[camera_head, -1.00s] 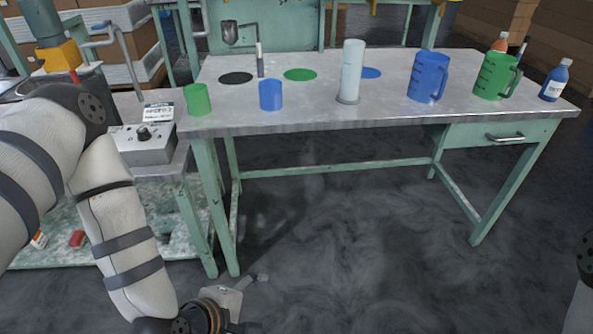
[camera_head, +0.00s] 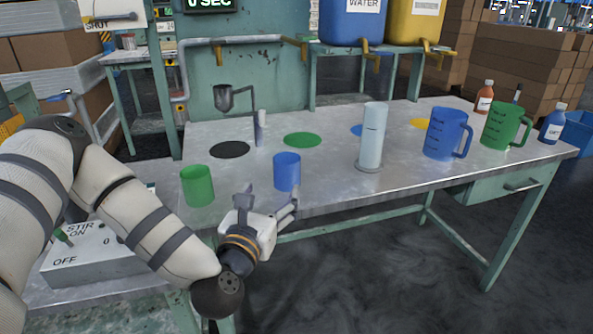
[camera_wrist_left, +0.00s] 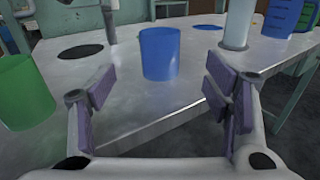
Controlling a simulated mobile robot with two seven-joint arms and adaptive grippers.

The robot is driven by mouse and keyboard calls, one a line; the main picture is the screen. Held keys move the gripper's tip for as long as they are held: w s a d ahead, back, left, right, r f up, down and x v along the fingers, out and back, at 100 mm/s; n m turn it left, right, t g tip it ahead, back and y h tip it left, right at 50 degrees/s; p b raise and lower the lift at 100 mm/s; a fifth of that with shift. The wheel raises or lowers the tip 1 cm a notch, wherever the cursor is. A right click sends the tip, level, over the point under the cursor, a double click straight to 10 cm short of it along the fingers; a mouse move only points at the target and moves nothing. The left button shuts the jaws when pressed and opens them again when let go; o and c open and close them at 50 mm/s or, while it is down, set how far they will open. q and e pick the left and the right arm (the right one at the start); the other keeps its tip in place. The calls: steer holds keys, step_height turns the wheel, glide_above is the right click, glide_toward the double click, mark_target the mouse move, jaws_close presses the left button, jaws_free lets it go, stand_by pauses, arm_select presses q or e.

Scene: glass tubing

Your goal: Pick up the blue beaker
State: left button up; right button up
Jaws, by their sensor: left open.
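The blue beaker (camera_head: 287,171) stands upright near the front edge of the metal table. It is a small handleless cup, apart from the larger blue jug with a handle. In the left wrist view the blue beaker (camera_wrist_left: 160,53) stands beyond and between the open fingers, a little above the picture's middle. My left gripper (camera_head: 268,198) is open and empty, just in front of the beaker at the table's front edge. In the left wrist view its two purple-padded fingers (camera_wrist_left: 160,95) are spread wide and touch nothing. My right gripper is not in view.
A green beaker (camera_head: 197,186) stands close on the left. A clear cylinder (camera_head: 372,136) stands to the right, then a blue jug (camera_head: 444,134) and a green jug (camera_head: 502,126). Behind are a stand (camera_head: 226,98) and flat coloured discs. Bare tabletop (camera_head: 325,175) lies right of the beaker.

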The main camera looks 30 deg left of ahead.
mark_target(283, 166)
arm_select(q)
steer(key=x, duration=0.8)
steer(key=r+x, duration=0.1)
steer(key=x, duration=0.3)
steer(key=shift+w, duration=0.25)
steer(key=shift+r, duration=0.1)
steer(key=c, duration=1.2)
